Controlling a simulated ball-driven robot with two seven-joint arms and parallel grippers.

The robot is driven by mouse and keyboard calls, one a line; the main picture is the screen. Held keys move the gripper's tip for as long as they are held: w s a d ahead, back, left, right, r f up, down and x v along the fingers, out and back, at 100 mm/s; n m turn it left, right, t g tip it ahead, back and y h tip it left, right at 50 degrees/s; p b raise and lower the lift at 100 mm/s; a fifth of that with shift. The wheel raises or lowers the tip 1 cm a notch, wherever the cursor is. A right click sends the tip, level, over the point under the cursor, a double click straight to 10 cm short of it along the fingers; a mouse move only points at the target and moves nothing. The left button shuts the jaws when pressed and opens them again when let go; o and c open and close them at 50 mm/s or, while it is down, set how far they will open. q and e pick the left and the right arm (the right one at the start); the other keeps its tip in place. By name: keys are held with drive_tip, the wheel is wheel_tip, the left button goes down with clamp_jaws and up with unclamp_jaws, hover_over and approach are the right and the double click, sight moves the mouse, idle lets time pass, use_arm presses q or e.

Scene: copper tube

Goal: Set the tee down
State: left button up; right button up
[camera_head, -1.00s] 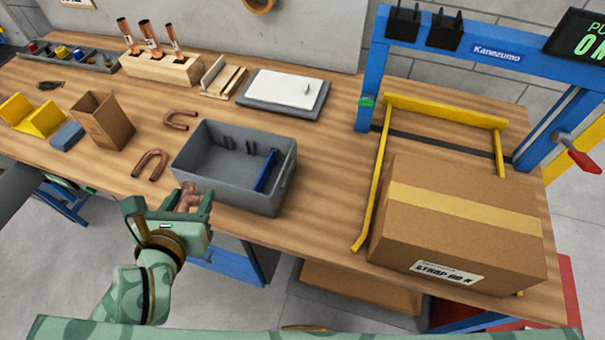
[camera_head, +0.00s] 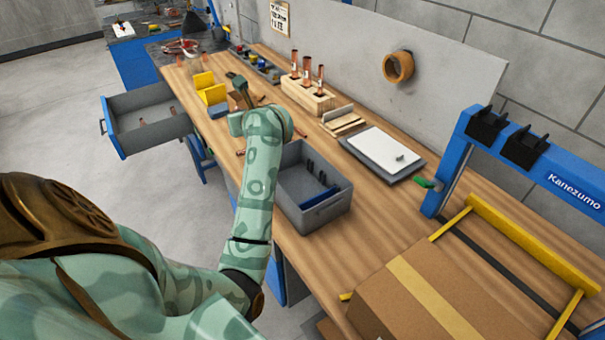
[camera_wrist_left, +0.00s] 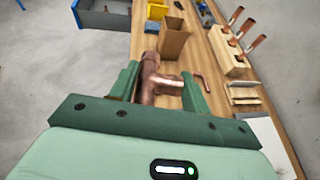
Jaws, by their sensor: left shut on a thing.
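The copper tee (camera_wrist_left: 150,80) shows in the left wrist view, its tube running away from me and its branch pointing right. My left gripper (camera_wrist_left: 158,88) is shut on it, with a green finger on either side. In the head view my left arm reaches out over the bench's left part. In the wrist view the tee is in the air, in front of a brown cardboard bin (camera_wrist_left: 175,40). My right gripper is not in view.
An open grey drawer (camera_head: 118,138) juts out at the left with copper pieces inside. A grey bin (camera_head: 318,217) sits on the bench right of my arm. A wooden rack (camera_head: 308,98) holds upright copper tubes. A taped carton (camera_head: 400,310) lies at the lower right.

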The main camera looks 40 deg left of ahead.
use_arm(q)
drive_tip(key=f, duration=0.1)
drive_tip(key=a+f+n+g, duration=0.1)
drive_tip(key=a+f+n, duration=0.1)
drive_tip(key=shift+s+g+y, duration=0.25)
drive_tip(key=shift+g+y, duration=0.15)
drive_tip(key=shift+c, duration=0.2)
drive_tip(key=w+d+f, duration=0.4)
drive_tip(key=d, duration=0.3)
drive_tip(key=b, duration=0.3)
hover_over(296, 188)
wheel_tip(296, 188, down, 9)
drive_tip(key=shift+f, duration=0.1)
drive_tip(key=shift+p, duration=0.3)
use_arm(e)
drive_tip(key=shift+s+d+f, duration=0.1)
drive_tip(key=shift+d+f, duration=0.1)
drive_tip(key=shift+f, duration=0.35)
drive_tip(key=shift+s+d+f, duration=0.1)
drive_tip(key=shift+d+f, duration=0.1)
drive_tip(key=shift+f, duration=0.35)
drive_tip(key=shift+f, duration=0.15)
use_arm(q)
drive_tip(key=shift+f+b, duration=0.55)
drive_tip(key=shift+b, duration=0.1)
drive_tip(key=o, duration=1)
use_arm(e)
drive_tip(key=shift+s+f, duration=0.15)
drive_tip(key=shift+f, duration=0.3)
